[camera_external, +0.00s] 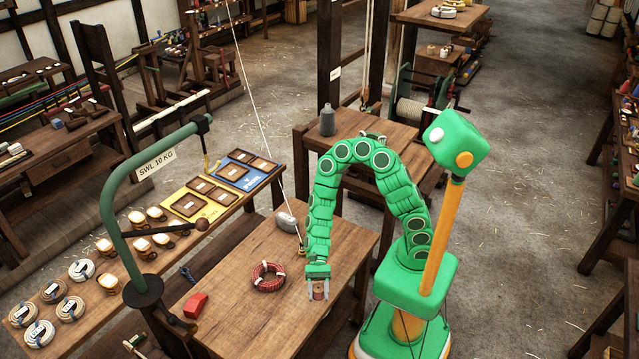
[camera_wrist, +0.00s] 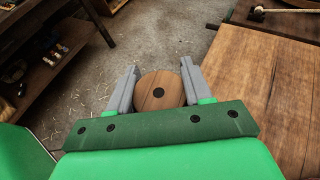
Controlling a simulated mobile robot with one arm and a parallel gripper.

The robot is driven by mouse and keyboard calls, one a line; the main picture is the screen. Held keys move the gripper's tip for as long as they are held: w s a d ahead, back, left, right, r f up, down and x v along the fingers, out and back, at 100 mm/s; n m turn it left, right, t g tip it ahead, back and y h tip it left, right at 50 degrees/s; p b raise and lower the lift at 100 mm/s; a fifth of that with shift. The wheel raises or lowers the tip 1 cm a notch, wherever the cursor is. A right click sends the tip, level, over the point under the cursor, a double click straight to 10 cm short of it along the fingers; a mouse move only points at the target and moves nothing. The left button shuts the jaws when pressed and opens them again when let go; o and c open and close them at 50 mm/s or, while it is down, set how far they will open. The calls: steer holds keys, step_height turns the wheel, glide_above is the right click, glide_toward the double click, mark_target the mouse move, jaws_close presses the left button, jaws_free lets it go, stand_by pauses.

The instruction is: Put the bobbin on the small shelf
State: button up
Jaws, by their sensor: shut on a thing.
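The bobbin (camera_external: 319,290) has a round wooden end with a dark centre hole and a reddish body. It shows between the two grey fingers in the wrist view (camera_wrist: 158,91). My gripper (camera_external: 317,291) is shut on it, near the right side of the front workbench (camera_external: 250,310). I cannot tell whether the bobbin touches the bench or hangs just over it. A raised wooden surface (camera_external: 385,140) behind the bench holds a grey bottle; I cannot tell whether it is the small shelf.
On the bench lie a red rope coil (camera_external: 268,277), a red block (camera_external: 196,306) and a grey weight (camera_external: 287,221) by a taut line. A green crane post (camera_external: 112,215) stands at the left. The bench's front right is bare.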

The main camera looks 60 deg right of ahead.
steer(key=shift+s+d+r, duration=0.15)
steer(key=shift+s+d, duration=0.05)
steer(key=shift+d, duration=0.1)
